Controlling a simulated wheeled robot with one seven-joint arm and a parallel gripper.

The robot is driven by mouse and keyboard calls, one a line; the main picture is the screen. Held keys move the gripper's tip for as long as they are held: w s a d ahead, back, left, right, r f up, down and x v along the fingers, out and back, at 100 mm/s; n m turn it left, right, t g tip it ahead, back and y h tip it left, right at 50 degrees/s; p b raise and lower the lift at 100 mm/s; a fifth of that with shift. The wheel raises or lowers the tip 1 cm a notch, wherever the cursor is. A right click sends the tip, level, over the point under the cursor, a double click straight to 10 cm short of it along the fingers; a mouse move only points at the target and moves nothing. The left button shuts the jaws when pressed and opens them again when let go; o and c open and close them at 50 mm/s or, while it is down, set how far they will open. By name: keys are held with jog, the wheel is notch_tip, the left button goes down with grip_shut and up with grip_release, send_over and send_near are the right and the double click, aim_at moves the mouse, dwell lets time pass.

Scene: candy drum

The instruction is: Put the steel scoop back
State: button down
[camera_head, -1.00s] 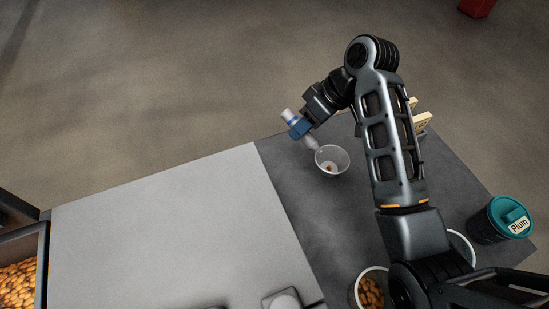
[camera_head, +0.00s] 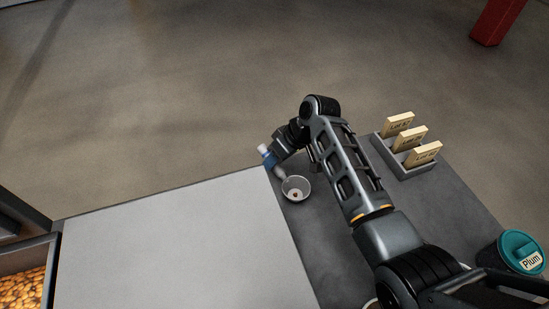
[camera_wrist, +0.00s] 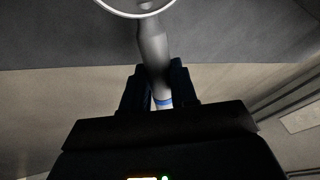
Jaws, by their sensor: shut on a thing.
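The steel scoop has a round pale bowl (camera_head: 296,181), a grey neck and a handle end with blue and white on it. My gripper (camera_head: 274,163) is shut on the handle; the wrist view shows the handle (camera_wrist: 153,45) between the two fingers (camera_wrist: 160,88). In the head view the scoop's bowl is over the dark grey table part, close to the edge of the pale panel. A small brown bit shows inside the bowl. I cannot tell how high the scoop is above the table.
A pale panel (camera_head: 190,245) covers the table's left part. A grey rack (camera_head: 402,166) with upright lot cards stands at right. A teal-lidded Plum container (camera_head: 520,250) is lower right. A bin (camera_head: 55,262) of orange-brown pieces is at left. A red post (camera_head: 494,20) stands behind.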

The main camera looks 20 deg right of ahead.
jog(key=shift+f, duration=0.15)
jog(key=c, duration=0.9)
grip_release()
jog(key=v, duration=1.2)
